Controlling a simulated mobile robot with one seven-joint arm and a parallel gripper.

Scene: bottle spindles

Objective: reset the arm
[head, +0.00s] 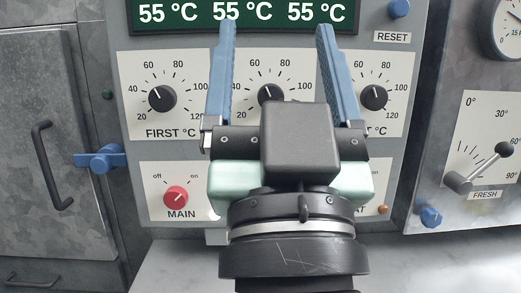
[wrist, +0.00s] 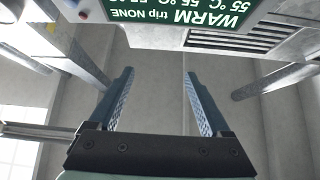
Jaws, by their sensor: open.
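My gripper (head: 275,45) stands upright in the middle of the head view, with its two blue fingers wide apart and nothing between them. It is in front of the control panel (head: 130,215) and hides parts of the middle and right dials. In the wrist view my gripper (wrist: 158,90) is also open and empty. The fingers point toward a plain grey wall (wrist: 158,65). I cannot tell from these views whether the fingers touch the panel.
The panel has a FIRST knob (head: 162,98), a red MAIN knob (head: 176,197) and a green display (head: 180,14) reading 55 °C. A grey door with a handle (head: 50,165) is left. A FRESH lever (head: 480,168) is right. The green display (wrist: 190,12) appears upside down in the wrist view.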

